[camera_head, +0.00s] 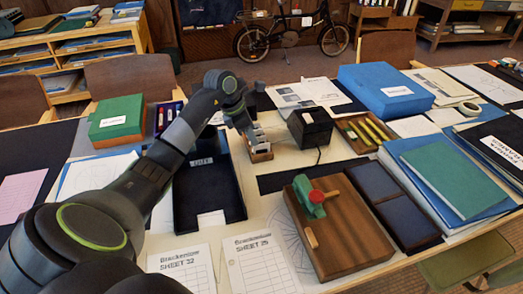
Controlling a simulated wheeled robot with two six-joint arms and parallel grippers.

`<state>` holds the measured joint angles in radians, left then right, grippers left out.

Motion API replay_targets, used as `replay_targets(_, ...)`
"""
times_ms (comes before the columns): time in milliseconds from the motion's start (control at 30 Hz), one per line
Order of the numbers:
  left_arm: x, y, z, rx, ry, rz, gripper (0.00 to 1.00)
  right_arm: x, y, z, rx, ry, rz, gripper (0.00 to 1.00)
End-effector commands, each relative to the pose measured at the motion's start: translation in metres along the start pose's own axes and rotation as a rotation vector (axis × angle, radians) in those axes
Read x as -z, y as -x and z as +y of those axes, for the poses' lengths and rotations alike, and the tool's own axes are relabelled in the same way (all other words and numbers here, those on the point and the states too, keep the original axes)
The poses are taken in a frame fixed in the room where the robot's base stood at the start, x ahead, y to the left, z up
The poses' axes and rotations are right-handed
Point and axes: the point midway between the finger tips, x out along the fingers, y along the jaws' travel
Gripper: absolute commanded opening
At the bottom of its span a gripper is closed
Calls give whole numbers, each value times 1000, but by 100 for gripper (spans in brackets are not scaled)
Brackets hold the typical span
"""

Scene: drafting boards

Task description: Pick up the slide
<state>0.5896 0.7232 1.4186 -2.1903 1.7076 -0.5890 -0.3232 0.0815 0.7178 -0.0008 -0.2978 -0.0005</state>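My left arm reaches in from the lower left across the desk. Its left gripper (258,142) points down at the middle of the desk, beside a black box. A small brown wooden piece with a pale top (261,156) is right at the fingertips. The gripper hides part of it, and I cannot tell whether the fingers are closed on it. No thing is plainly recognizable as the slide; this small piece may be it. My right gripper is not in view.
A black box with a cord (310,127) stands right of the gripper. A dark tray (233,205) lies to its left. A wooden board (350,235) bears a green and red tool (313,198). A pencil tray (347,131), blue box (385,90) and binders (455,177) crowd the right.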

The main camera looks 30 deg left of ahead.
Motion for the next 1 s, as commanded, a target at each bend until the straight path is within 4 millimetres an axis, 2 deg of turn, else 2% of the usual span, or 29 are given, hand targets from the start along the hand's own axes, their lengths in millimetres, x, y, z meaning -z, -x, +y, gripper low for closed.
replay_targets(333,-7,-45,-5,2,1,-1,30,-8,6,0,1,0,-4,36)
replay_targets(633,-7,-51,-5,1,-1,-1,30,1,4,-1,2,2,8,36)
replay_targets(867,-7,-50,-5,1,-1,-1,0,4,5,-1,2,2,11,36)
replay_targets(1000,-7,-50,-5,1,-1,-1,0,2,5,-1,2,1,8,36)
